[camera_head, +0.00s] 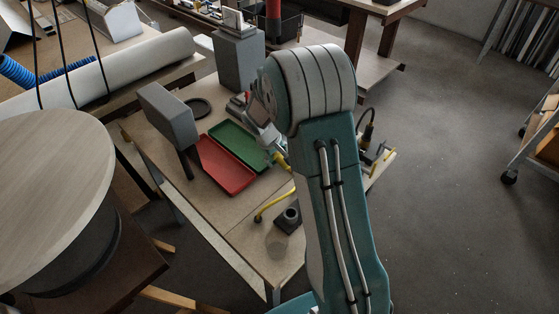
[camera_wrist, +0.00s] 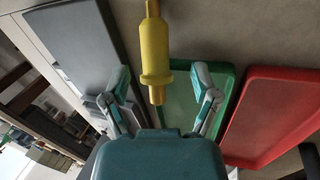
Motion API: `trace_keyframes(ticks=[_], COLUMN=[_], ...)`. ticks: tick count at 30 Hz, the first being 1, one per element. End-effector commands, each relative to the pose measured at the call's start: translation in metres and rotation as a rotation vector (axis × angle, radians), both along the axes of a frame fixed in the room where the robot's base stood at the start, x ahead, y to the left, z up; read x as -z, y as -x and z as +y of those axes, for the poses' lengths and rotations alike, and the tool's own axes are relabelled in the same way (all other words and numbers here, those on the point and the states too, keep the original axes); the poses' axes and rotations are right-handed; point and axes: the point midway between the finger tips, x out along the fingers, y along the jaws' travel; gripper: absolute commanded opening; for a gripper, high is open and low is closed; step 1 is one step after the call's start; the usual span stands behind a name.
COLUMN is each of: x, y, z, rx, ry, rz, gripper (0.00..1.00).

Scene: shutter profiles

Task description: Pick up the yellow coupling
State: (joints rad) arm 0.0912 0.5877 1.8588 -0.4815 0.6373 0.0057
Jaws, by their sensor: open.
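The yellow coupling (camera_wrist: 155,55) is a stepped yellow rod with a wide collar and a narrow end. In the wrist view it lies between and beyond the fingertips of my gripper (camera_wrist: 160,80), with its narrow end pointing toward me. My gripper is open, with a gap on both sides of the coupling and no contact visible. In the head view a yellow piece (camera_head: 281,161), apparently the coupling, shows beside the gripper at the green tray's right edge. My arm hides much of this area; what supports the coupling is unclear.
The green tray (camera_head: 238,148) and red tray (camera_head: 224,168) lie side by side on the workbench (camera_head: 232,211). A bent yellow rod (camera_head: 272,206) and a dark block with a ring (camera_head: 290,216) are nearer the front. A grey box (camera_head: 168,115) stands left.

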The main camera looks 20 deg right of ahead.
Motion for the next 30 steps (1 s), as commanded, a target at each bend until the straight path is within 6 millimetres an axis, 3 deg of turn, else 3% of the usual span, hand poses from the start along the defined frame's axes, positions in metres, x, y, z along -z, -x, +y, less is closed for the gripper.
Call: trace_keyframes(ticks=[6,14,19,30], x=[0.027,0.029,0.029,0.03], y=[0.0,0.0,0.0,-0.001], z=[-0.01,-0.01,-0.01,-0.01], rx=[0.001,0.001,0.001,0.0], ry=[-0.002,0.0,-0.001,-0.001], rz=[0.001,0.0,0.0,0.001], gripper=[0.78,0.78,0.02,0.0])
